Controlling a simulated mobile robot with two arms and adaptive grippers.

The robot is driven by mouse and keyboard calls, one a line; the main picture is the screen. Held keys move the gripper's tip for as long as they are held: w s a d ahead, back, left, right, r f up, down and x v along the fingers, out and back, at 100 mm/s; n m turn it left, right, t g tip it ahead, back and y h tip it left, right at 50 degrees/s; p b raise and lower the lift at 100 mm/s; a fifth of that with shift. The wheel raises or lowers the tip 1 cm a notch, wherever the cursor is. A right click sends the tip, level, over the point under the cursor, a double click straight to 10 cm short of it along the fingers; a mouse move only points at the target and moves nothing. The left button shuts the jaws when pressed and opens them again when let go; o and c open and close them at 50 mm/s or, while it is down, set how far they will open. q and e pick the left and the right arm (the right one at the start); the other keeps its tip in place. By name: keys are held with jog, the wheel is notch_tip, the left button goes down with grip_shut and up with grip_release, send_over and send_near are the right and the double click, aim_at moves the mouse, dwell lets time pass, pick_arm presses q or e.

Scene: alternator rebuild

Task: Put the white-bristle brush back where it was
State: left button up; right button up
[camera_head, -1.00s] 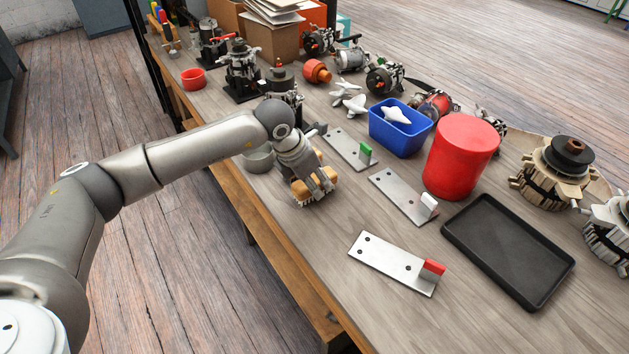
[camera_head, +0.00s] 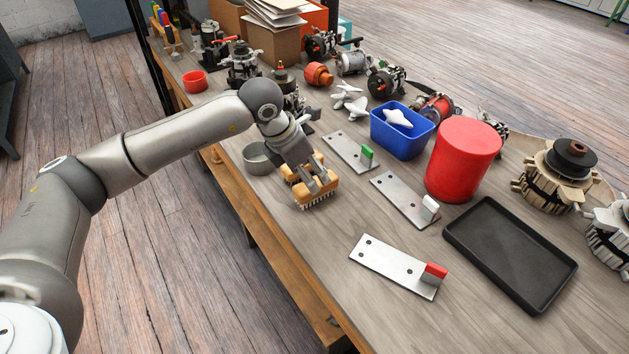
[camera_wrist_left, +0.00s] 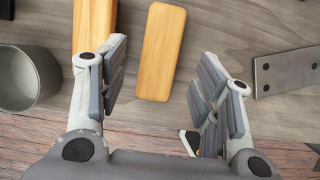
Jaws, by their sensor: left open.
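Two wooden brush backs lie on the bench side by side under my left gripper (camera_head: 317,186). The nearer brush (camera_head: 316,202) shows pale bristles pointing down at the bench. In the left wrist view its plain wooden back (camera_wrist_left: 160,55) lies ahead, between the lines of the two open fingers, with a gap on each side. The other wooden back (camera_wrist_left: 94,22) is farther left, partly hidden by the left finger, and its bristle colour cannot be told. My left gripper is open and holds nothing. My right gripper is not in view.
A grey metal cup (camera_head: 257,160) stands just left of the brushes. Metal plates with green (camera_head: 348,152), white (camera_head: 404,199) and red (camera_head: 397,266) tabs lie to the right. A blue bin (camera_head: 402,139), red canister (camera_head: 463,160) and black tray (camera_head: 511,255) stand beyond.

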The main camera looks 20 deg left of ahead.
pick_arm(q)
jog(key=v, duration=0.6)
jog(key=shift+r, duration=0.25)
jog(key=shift+s+f, duration=0.1)
jog(key=shift+s, duration=0.05)
